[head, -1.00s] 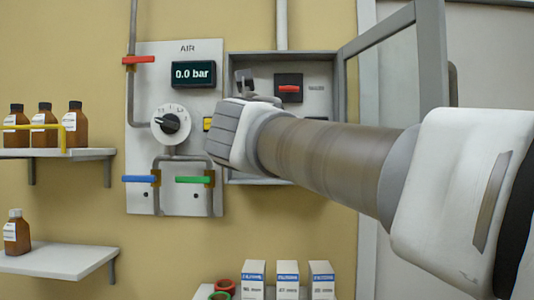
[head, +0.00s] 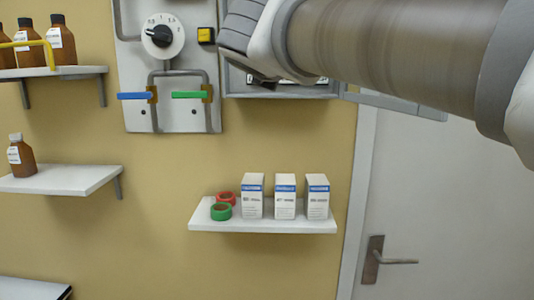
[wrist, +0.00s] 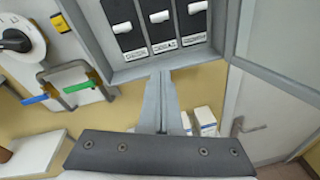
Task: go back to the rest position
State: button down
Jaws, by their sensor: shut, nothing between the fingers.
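My gripper (wrist: 165,88) is shut and empty, its two fingers together in the wrist view, just below the lower edge of the grey switch box (wrist: 140,72). I cannot tell whether it touches the box. In the head view the gripper (head: 262,80) is mostly hidden behind my wrist, in front of the same box (head: 310,92) at the top.
The air panel (head: 185,120) with dial, blue handle and green handle is on the left. Brown bottles stand on left shelves (head: 75,178). A lower shelf (head: 265,226) bears white boxes and tape rolls. The box's open door (head: 395,103) sticks out right, before a door.

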jog(key=s+d+f+m+g, duration=0.2)
jog(key=s+d+f+m, duration=0.2)
jog(key=f+m, duration=0.25)
jog(key=s+d+f+m+g+h, duration=0.1)
jog(key=s+d+f+m+g, duration=0.15)
jog(key=d+f+m, duration=0.35)
jog(key=s+d+f+m+g, duration=0.2)
jog(key=s+f+m, duration=0.2)
jog(key=f, duration=0.3)
jog(key=s+f+m+g+y, duration=0.2)
jog(key=s+f+m+g, duration=0.2)
jog(key=s+f+m, duration=0.8)
notch_tip(320, 180, down, 3)
jog(key=shift+s+f+m+y, duration=0.15)
jog(key=shift+s+m+y, duration=0.25)
jog(key=shift+m, duration=0.85)
jog(key=shift+w, duration=0.15)
